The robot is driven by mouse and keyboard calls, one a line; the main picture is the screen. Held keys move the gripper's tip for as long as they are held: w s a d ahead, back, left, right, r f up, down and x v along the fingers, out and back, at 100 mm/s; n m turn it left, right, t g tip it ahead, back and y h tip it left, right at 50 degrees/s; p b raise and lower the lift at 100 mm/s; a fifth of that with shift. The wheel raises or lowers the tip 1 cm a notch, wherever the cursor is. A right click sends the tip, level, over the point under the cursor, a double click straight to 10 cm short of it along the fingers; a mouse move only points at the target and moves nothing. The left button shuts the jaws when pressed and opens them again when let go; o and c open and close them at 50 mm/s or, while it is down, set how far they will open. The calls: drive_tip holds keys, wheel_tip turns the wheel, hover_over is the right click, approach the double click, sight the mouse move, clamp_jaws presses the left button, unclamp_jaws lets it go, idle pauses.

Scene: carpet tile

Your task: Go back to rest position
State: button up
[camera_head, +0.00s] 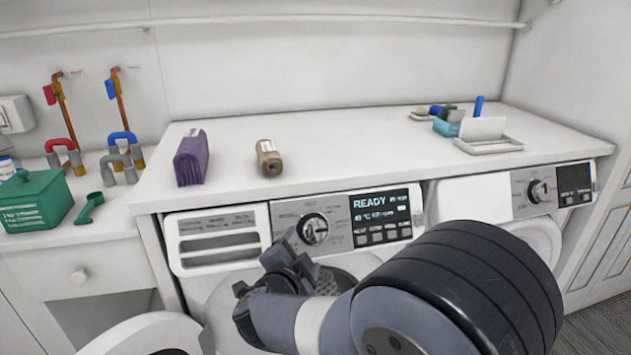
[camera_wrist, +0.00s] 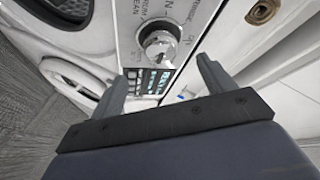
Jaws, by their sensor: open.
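My gripper (camera_head: 277,262) is in front of the left washing machine, near its control panel. In the wrist view my gripper (camera_wrist: 160,85) is open, with nothing between its two fingers. The silver dial (camera_head: 313,229) of the machine is just beyond the fingertips; it also shows in the wrist view (camera_wrist: 160,47). I cannot tell whether a finger touches it. The lit display (camera_head: 379,205) reads READY. My arm hides part of the machine's round door area.
The white counter (camera_head: 330,140) above holds a purple pack (camera_head: 191,158) and a brown roll (camera_head: 269,158). A green box (camera_head: 35,201) and a green scoop (camera_head: 89,208) are at left. A second machine's dial (camera_head: 538,191) is at right. An open round door (camera_head: 150,335) is low at left.

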sight(312, 233)
drive_tip(key=x, duration=0.9)
drive_tip(key=shift+w+d+f, duration=0.1)
drive_tip(key=shift+w, duration=0.1)
drive_tip(key=shift+s+b, duration=0.1)
drive_tip(key=shift+b, duration=0.35)
